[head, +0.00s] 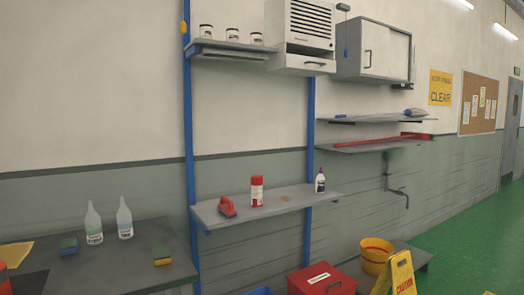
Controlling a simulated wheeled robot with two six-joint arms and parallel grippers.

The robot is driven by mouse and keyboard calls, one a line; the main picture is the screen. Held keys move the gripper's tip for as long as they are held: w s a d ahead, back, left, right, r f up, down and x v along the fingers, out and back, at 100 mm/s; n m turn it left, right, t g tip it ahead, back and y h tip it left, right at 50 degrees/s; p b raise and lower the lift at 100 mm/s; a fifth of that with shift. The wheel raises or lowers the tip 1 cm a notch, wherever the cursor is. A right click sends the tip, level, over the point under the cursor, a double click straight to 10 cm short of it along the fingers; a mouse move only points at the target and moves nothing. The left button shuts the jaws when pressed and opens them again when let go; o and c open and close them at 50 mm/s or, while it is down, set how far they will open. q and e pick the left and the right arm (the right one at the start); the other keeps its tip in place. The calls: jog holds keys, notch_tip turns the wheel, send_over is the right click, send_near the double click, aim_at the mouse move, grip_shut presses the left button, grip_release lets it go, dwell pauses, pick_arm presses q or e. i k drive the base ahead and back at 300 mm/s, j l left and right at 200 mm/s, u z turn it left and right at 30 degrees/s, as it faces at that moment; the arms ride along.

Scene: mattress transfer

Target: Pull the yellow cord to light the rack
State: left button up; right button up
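A small yellow pull (183,27) shows at the top left, beside the upper part of the blue rack post (188,110). Any cord above it is too thin or too near the frame edge to make out. The rack has an upper shelf (225,46) with several small jars and a lower grey shelf (275,202). A pale strip (232,55) runs under the upper shelf, and I see no clear glow from it. A second pull, blue (345,53), hangs by the wall cabinet. Neither of my grippers is in view.
The lower shelf holds a red brush (227,207), a red can (257,191) and a white bottle (320,181). A red box (322,280), yellow bucket (376,256) and caution sign (400,275) stand low right; green floor is open beyond.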

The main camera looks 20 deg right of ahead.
aim_at(182, 25)
jog(key=i+l+u, duration=0.1)
jog(key=i+l, duration=0.25)
jog(key=i+l+u, duration=0.1)
jog(key=i+l, duration=0.25)
jog(key=i+l+u, duration=0.1)
jog(key=i+l, duration=0.25)
jog(key=i+l+u, duration=0.1)
jog(key=i+l, duration=0.2)
jog(key=i+l+u, duration=0.1)
jog(key=i+l, duration=0.2)
jog(key=l, duration=0.25)
jog(key=i+l, duration=0.3)
jog(key=l, duration=0.15)
jog(key=i+l+u, duration=0.15)
jog(key=i+l, duration=0.15)
jog(key=l, duration=0.15)
jog(key=i+l+u, duration=0.1)
jog(key=i+l, duration=0.15)
jog(key=l, duration=0.25)
